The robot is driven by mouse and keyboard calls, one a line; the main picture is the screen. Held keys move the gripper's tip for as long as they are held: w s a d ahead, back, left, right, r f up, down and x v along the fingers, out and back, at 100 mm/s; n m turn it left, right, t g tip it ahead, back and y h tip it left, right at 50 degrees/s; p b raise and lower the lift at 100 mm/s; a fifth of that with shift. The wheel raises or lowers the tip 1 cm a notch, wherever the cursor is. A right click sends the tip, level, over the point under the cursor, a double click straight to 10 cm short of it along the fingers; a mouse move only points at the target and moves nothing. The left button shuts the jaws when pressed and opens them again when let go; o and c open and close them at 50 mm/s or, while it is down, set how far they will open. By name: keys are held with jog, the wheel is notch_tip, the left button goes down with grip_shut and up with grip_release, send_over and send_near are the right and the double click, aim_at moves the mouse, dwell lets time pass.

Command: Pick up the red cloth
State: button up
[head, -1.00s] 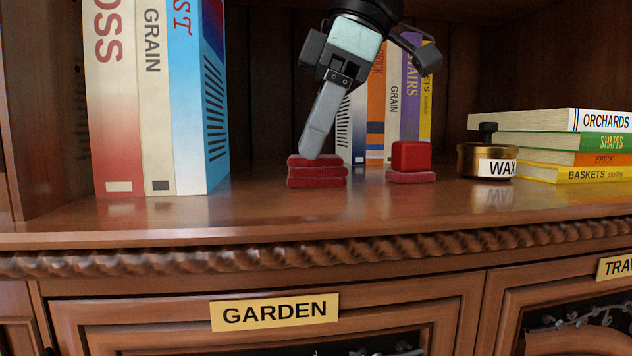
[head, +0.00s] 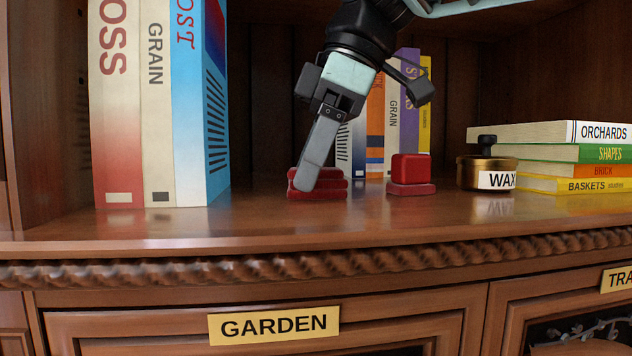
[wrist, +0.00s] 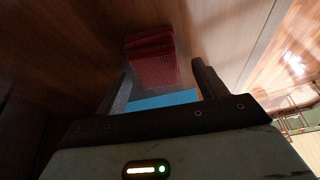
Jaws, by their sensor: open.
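The red cloth (head: 330,184) is a folded, layered stack lying on the wooden shelf, between the tall books and a red block on a base. My gripper (head: 306,187) reaches down at a slant, and its near finger covers part of the cloth's front and left side. In the wrist view the cloth (wrist: 151,57) has a woven texture and lies ahead of my gripper (wrist: 162,66). The two fingers are spread apart, with the cloth's near end between their tips in the picture. I cannot tell whether a finger touches it.
The red block (head: 410,170) stands just right of the cloth. A brass wax tin (head: 470,174) and a stack of flat books (head: 572,153) are further right. Tall books (head: 160,110) stand left, and more books (head: 392,125) stand behind. The front shelf strip is clear.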

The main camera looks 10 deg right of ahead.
aim_at(288, 169)
jog(key=c, duration=1.1)
jog(key=shift+r, duration=0.45)
jog(key=r+p, duration=0.1)
jog(key=s+r+p, duration=0.1)
jog(key=r+p, duration=0.1)
jog(key=shift+a+r, duration=0.15)
jog(key=shift+r, duration=0.15)
jog(key=s+a+p, duration=0.1)
jog(key=s, duration=0.4)
jog(key=s+a, duration=0.2)
jog(key=s, duration=0.4)
jog(key=s+a+p, duration=0.1)
jog(key=s+a, duration=0.1)
jog(key=s, duration=0.3)
jog(key=shift+s+f+p, duration=0.15)
jog(key=shift+f+p, duration=0.1)
jog(key=shift+p, duration=0.05)
